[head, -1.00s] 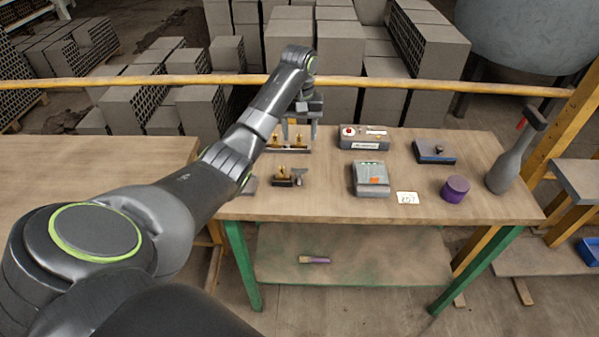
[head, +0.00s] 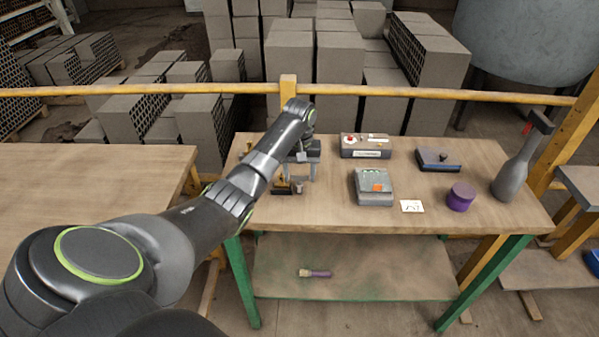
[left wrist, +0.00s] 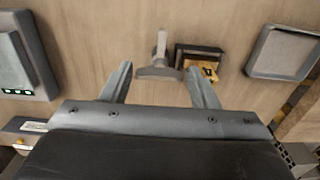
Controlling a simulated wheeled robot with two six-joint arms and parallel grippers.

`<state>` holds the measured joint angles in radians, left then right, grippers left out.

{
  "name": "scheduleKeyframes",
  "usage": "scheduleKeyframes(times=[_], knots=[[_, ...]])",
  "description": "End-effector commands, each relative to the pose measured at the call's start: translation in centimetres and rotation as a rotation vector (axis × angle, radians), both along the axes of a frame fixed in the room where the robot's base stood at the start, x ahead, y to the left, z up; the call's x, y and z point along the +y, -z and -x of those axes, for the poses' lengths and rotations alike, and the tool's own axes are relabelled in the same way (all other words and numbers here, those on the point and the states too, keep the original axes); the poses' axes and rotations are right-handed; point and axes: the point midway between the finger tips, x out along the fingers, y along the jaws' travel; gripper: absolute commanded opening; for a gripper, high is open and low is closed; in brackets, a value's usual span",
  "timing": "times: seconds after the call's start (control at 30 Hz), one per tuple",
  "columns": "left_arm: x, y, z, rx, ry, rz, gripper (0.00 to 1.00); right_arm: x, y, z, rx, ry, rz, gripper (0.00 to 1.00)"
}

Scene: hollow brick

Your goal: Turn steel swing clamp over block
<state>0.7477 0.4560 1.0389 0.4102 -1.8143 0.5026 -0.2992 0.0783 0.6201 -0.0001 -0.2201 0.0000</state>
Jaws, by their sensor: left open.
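The steel swing clamp (left wrist: 158,62), a grey T-shaped piece with a wide bar and a thin stem, lies ahead of and between my finger tips in the left wrist view. Beside it on the right is a dark block (left wrist: 186,51) with a yellow brass-like part (left wrist: 208,70) on it. The same dark block (head: 283,192) shows at the left front of the table in the head view, with the clamp (head: 298,187) on its right. My left gripper (head: 302,176) is open and points down at the clamp; it also shows in the left wrist view (left wrist: 160,88). Contact cannot be told.
On the wooden table (head: 340,212) stand a grey meter (head: 373,188), a control box (head: 365,146), a dark case (head: 445,160), a purple cylinder (head: 461,196), a white card (head: 411,207) and a grey bottle-shaped tool (head: 515,168). A yellow rail (head: 420,92) runs behind.

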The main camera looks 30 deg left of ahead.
Motion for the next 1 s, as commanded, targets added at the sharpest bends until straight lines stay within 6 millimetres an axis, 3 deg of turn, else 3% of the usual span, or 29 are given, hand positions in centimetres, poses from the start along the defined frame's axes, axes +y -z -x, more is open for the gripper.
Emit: scheduleKeyframes(times=[0.2, 0.47, 0.77, 1.0], knots=[[0.0, 0.1, 0.0, 0.0, 0.0, 0.0, 0.55, 0.0, 0.0, 0.0, 0.0, 0.0, 0.0, 0.36], [0.0, 0.0, 0.0, 0.0, 0.0, 0.0, 0.23, 0.0, 0.0, 0.0, 0.0, 0.0, 0.0, 0.36], [0.0, -0.2, 0.0, 0.0, 0.039, 0.0, 0.23, 0.0, -0.6, 0.0, 0.0, 0.0, 0.0, 0.36], [0.0, -0.5, 0.0, 0.001, 0.175, 0.001, 0.23, -0.1, -2.4, 0.0, 0.0, 0.0, 0.001, 0.36]])
